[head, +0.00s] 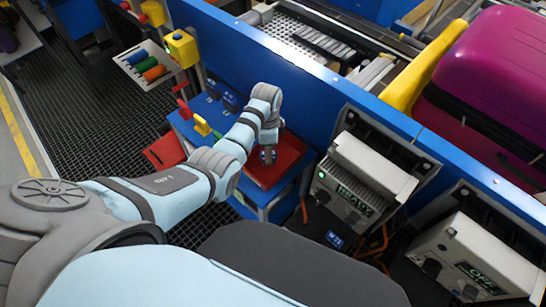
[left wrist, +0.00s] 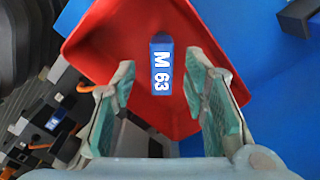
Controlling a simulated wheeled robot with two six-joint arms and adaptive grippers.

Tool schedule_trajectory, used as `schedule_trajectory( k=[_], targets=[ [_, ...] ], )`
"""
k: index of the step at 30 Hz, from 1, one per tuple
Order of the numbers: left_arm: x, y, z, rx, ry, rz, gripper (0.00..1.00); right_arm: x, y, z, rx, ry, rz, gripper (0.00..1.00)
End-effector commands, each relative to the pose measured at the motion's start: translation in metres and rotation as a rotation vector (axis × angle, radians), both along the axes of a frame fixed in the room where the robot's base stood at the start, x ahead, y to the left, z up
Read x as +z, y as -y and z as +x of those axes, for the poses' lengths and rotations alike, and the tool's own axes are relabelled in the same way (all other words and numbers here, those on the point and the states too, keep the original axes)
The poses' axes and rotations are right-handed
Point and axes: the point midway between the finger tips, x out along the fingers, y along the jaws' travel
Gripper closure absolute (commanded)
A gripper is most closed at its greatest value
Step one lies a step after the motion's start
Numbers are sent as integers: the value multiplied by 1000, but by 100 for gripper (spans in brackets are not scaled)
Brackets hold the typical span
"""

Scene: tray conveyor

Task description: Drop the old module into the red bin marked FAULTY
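The red bin (head: 290,165) sits on a blue stand; no FAULTY marking is readable. It also shows in the left wrist view (left wrist: 100,30). My left gripper (head: 268,157) is over the bin. In the left wrist view its two fingers (left wrist: 160,110) are spread wide apart. A blue module marked M 63 (left wrist: 162,65) appears between and beyond the fingers, against the bin's red inside, with a clear gap to each finger. I cannot tell whether it rests on the bin floor. My right gripper is not in view.
A grey unit labelled READY (head: 360,180) stands right of the bin, with a small blue tag (head: 334,240) below it. Another grey unit (head: 475,262) is further right. A blue conveyor wall (head: 330,90) runs behind. A red flat piece (head: 163,151) lies left of the bin.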

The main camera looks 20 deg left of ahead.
Motion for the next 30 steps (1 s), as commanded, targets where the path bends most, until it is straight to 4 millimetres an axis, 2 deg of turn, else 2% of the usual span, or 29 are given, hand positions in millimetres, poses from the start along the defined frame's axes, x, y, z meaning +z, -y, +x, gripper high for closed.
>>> schedule_trajectory(
  k=[8,11,15,19,30],
  targets=[
    [4,0,1,0,2,0,59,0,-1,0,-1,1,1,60],
    [19,0,1,0,4,0,59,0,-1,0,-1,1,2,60],
    [51,0,1,0,5,1,59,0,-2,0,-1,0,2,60],
    [71,0,0,0,2,0,59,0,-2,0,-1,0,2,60],
    [76,0,0,0,1,0,59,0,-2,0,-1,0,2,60]
  ],
)
